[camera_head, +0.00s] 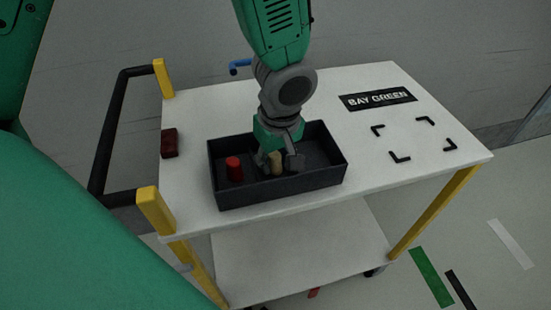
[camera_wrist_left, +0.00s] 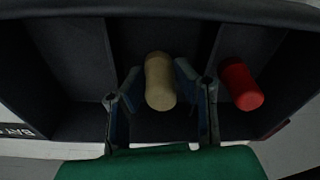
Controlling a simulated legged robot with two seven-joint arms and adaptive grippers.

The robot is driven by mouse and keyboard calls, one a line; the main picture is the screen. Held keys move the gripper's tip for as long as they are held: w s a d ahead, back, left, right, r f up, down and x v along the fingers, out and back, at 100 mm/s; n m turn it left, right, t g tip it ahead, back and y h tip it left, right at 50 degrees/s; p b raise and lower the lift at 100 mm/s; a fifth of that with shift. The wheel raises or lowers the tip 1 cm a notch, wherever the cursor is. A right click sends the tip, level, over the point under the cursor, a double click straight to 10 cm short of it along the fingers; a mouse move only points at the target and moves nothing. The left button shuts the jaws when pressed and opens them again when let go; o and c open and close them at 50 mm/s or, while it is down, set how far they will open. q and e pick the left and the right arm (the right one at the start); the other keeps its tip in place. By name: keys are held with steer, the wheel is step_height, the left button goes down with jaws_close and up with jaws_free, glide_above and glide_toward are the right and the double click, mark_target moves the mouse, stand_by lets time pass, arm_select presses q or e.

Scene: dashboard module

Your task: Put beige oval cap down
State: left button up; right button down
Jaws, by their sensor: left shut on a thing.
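The beige oval cap (camera_head: 276,162) is inside the dark tray (camera_head: 285,190) on the cart top. My left gripper (camera_head: 278,163) reaches down into the tray and is shut on the cap. In the left wrist view the cap (camera_wrist_left: 160,82) stands between the two fingers (camera_wrist_left: 160,95), in the middle compartment of the tray. Whether the cap touches the tray floor is hard to tell. A red cap (camera_head: 234,169) stands in the compartment to the left; it also shows in the left wrist view (camera_wrist_left: 240,86), at the right. My right gripper is not in view.
The white cart top (camera_head: 400,185) has free room to the right of the tray, with black corner marks and a BAY GREEN label (camera_head: 377,99). A dark red block (camera_head: 169,143) lies left of the tray. A blue hooked item (camera_head: 240,66) is at the back edge.

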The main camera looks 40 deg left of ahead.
mark_target(279, 162)
arm_select(q)
steer(key=o, duration=0.7)
steer(key=shift+c, duration=0.2)
steer(key=r, duration=0.3)
steer(key=r+p, duration=0.1)
steer(key=r, duration=0.3)
steer(key=d+r+p, duration=0.1)
steer(key=r, duration=0.3)
steer(key=shift+s+d+r, duration=0.1)
steer(key=shift+s, duration=0.1)
steer(key=shift+r, duration=0.4)
steer(key=shift+s, duration=0.1)
